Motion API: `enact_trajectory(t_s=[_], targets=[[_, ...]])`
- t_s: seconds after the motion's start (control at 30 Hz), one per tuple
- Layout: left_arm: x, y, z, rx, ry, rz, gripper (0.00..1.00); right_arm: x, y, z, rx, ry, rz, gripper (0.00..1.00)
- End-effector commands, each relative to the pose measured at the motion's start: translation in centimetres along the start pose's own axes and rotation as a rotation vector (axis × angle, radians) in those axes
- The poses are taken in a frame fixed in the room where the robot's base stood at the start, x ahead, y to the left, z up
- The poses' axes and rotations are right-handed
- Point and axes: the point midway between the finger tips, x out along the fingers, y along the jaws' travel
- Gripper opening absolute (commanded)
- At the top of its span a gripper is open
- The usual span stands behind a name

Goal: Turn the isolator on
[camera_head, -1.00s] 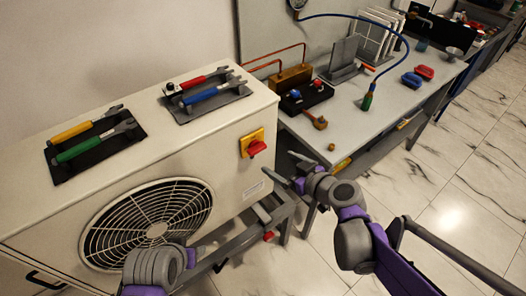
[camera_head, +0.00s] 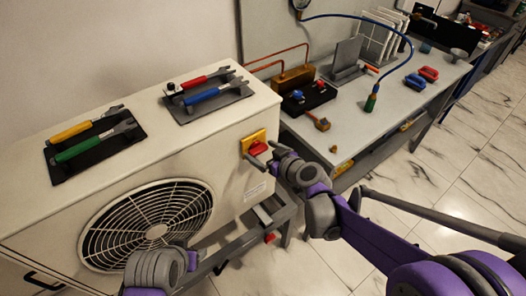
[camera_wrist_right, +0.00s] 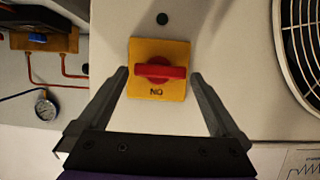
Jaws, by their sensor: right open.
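The isolator is a yellow plate (camera_head: 246,143) with a red knob (camera_head: 258,148) on the front of the cream cabinet, right of the fan. In the right wrist view the plate (camera_wrist_right: 158,91) carries lettering that reads upside down as ON, and the red handle (camera_wrist_right: 158,71) lies level across it. My right gripper (camera_head: 261,157) is open at the isolator. In the wrist view its fingers (camera_wrist_right: 160,76) stand on either side of the handle, with gaps showing. My left arm shows at the bottom of the head view; its gripper's jaws cannot be made out.
The cream cabinet (camera_head: 215,140) has a round fan grille (camera_head: 150,222) and wrenches on dark mats on top. A workbench (camera_head: 405,105) to the right holds a manifold (camera_head: 308,97), a hose and small tools. A pressure gauge (camera_wrist_right: 45,106) shows in the wrist view. Tiled floor lies clear at right.

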Motion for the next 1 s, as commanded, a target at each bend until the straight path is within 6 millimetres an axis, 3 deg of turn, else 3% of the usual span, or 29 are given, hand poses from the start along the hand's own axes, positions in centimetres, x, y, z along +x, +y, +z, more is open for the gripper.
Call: enact_trajectory(t_s=[0.07,0.5,1.0], targets=[[0.0,0.0,0.0,0.0,0.0,0.0,0.59,-0.02,0.0,0.0,0.0,0.0,0.0,1.0],[0.0,0.0,0.0,0.0,0.0,0.0,0.59,-0.05,0.01,0.0,0.0,0.0,0.0,0.24],[0.05,0.0,0.05,0.0,0.0,0.0,0.59,-0.06,0.31,0.0,0.136,-0.001,-0.056,0.24]])
